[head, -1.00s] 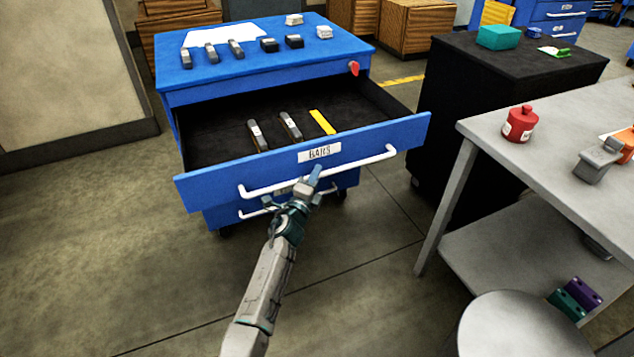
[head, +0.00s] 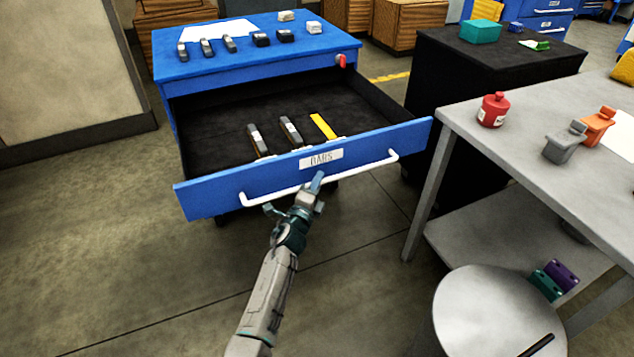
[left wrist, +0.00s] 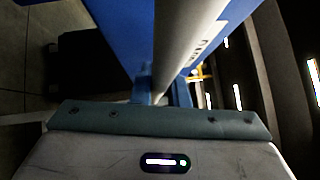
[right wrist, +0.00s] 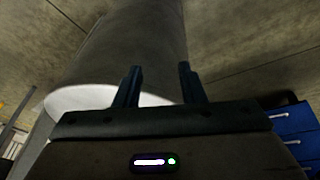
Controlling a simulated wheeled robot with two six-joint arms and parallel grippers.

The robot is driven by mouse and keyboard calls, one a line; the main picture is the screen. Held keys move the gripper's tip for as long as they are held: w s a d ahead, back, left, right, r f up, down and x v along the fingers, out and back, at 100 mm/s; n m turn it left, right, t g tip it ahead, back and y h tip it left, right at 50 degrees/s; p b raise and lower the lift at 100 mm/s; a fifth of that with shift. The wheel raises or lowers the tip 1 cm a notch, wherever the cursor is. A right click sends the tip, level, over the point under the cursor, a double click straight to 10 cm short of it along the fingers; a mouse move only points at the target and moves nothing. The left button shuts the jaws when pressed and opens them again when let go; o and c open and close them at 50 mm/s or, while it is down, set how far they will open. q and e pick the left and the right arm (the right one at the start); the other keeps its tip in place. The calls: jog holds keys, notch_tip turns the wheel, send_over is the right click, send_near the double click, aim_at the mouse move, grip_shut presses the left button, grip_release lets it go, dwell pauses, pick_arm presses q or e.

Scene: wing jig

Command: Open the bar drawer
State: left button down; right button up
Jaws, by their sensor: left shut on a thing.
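The bar drawer (head: 225,196) is a blue drawer with a label and a white bar handle (head: 355,173). It stands pulled well out of the blue cabinet (head: 260,75). Inside lie two dark bars and a yellow one (head: 322,126) on a black liner. My left gripper (head: 312,187) is shut on the handle near its middle.
Several small bars and blocks lie on the cabinet top. A grey table (head: 500,150) with a red bottle (head: 493,110) stands at the right, with a round grey stool (head: 490,310) in front. A black cabinet (head: 450,75) stands behind. The floor at the left is clear.

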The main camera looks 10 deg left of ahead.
pick_arm(q)
jog(key=c, duration=1.4)
grip_release()
pick_arm(e)
jog(key=shift+s, duration=0.25)
